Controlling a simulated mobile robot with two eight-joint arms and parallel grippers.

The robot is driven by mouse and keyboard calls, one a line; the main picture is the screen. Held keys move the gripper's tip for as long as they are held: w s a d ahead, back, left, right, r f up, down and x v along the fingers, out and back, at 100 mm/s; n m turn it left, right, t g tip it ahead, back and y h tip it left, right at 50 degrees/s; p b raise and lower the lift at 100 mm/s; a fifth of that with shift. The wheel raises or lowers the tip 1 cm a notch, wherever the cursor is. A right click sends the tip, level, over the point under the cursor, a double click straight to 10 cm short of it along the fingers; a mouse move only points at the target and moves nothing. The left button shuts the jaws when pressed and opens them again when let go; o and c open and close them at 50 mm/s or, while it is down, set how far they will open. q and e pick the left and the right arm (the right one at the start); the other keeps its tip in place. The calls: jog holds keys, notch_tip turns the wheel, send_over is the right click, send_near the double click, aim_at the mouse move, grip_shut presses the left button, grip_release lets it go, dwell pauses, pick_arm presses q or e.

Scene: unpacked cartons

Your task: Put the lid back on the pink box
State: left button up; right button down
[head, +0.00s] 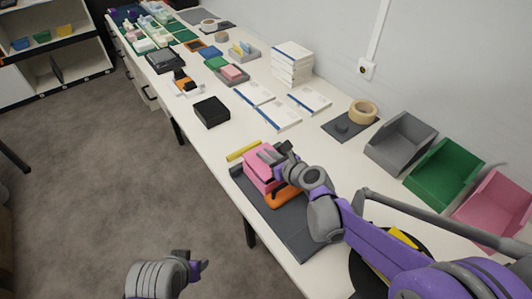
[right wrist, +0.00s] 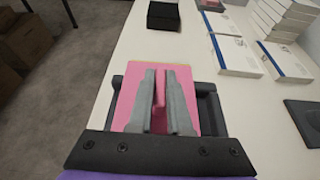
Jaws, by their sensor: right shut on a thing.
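The pink box (head: 258,182) stands on a dark grey mat (head: 290,228) near the table's front edge. My right gripper (head: 270,155) is over the box, shut on the upright pink ridge of the pink lid (right wrist: 125,105). In the right wrist view the ridge stands between the two grey fingers (right wrist: 160,110). The lid is over the box; whether it is seated or slightly raised I cannot tell. My left gripper (head: 198,268) hangs over the floor, away from the table, and its finger opening is unclear.
An orange object (head: 284,197) lies beside the box, and a yellow bar (head: 243,150) lies behind it. A black box (head: 211,112) and white cartons stand farther along. Grey (head: 402,143), green (head: 444,172) and pink (head: 497,208) bins line the wall.

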jog(key=shift+f, duration=0.1)
jog(key=shift+f+b, duration=1)
jog(key=shift+f, duration=0.1)
jog(key=c, duration=0.8)
grip_release()
jog(key=shift+o, duration=0.2)
jog(key=v, duration=1.1)
jog(key=shift+p, duration=0.45)
jog(key=shift+r, duration=0.1)
